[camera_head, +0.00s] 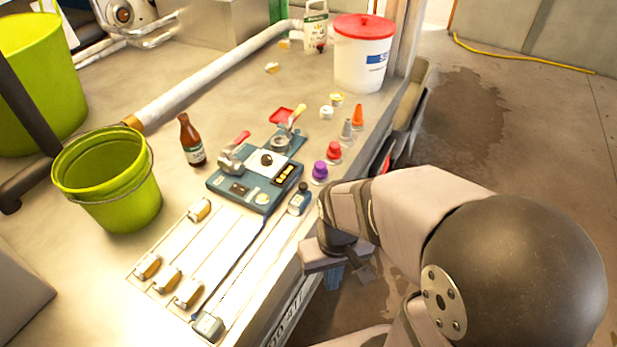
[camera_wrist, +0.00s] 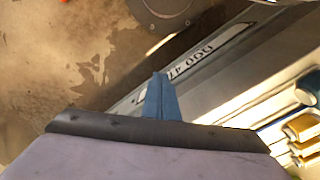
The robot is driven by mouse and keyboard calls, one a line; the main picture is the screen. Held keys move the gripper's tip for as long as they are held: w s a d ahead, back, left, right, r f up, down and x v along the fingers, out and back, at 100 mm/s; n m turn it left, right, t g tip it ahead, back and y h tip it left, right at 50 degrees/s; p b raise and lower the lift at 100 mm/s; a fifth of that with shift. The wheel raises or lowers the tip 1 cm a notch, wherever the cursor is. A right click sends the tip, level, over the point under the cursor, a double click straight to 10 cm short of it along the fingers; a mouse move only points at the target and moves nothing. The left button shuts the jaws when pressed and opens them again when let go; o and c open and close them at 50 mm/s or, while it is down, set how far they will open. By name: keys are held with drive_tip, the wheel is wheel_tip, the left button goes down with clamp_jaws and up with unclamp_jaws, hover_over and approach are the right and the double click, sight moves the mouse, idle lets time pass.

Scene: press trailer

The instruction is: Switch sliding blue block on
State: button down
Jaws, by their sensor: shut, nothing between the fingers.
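A track (camera_head: 240,262) with a dark blue line runs along the table near its right edge. I cannot tell for sure which one is the sliding blue block. My gripper (camera_head: 335,278) hangs just off the table's right edge, pointing down, apart from both. Its blue fingers are together and empty, as the wrist view also shows (camera_wrist: 160,95).
Several yellow-and-silver blocks (camera_head: 168,278) sit on parallel tracks left of the blue line. A blue control box (camera_head: 255,180) stands behind, with coloured knobs (camera_head: 320,172) to its right. A green bucket (camera_head: 110,185) stands left. A plate with lettering (camera_wrist: 180,65) is on the table's side.

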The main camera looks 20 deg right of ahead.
drive_tip(key=d+r+m+g+p, duration=0.2)
drive_tip(key=d+r+g+p, duration=0.15)
drive_tip(key=p, duration=0.65)
drive_tip(key=w+d+r+m+t+y+p, duration=0.1)
drive_tip(key=w+d+r+m+p, duration=0.2)
drive_tip(key=w, duration=0.8)
drive_tip(key=w+d+r+m+t+y+p, duration=0.1)
drive_tip(key=w+d+m+t+p, duration=0.3)
drive_tip(key=w, duration=0.6)
drive_tip(key=w+r+m+g+y, duration=0.1)
drive_tip(key=w+r+m, duration=0.4)
drive_tip(key=r, duration=0.5)
drive_tip(key=shift+w+a+g+b, duration=0.15)
drive_tip(key=shift+g+b, duration=0.3)
drive_tip(key=shift+g, duration=0.3)
